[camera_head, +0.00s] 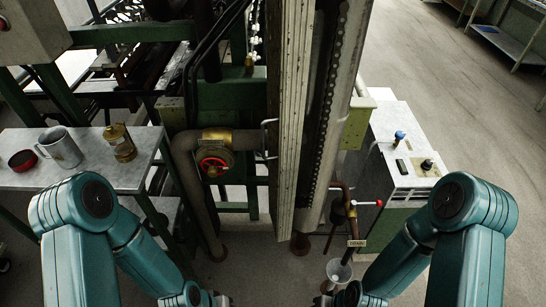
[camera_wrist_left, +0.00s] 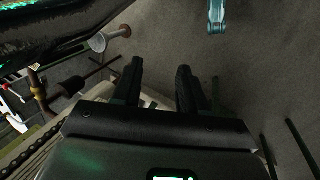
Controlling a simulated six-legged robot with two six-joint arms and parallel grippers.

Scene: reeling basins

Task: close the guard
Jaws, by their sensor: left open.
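The guard appears to be the tall narrow pale panel (camera_head: 290,110) in the middle of the head view, with a metal handle (camera_head: 268,138) on its left edge. It stands upright and apart from the machine, turned nearly edge-on. A dark chain (camera_head: 328,110) shows uncovered just right of it. My left gripper (camera_wrist_left: 160,75) is open and empty in the left wrist view, low over the floor; in the head view (camera_head: 222,299) it is at the bottom edge, below the guard. My right gripper (camera_head: 327,293) is at the bottom edge, its jaws unclear.
A pipe with a red valve wheel (camera_head: 213,164) is left of the guard. A side table (camera_head: 95,150) holds a mug, a red bowl and a brass canister. A pale cabinet (camera_head: 400,130) stands at right. A small white funnel-like cup (camera_head: 339,271) is near my right gripper.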

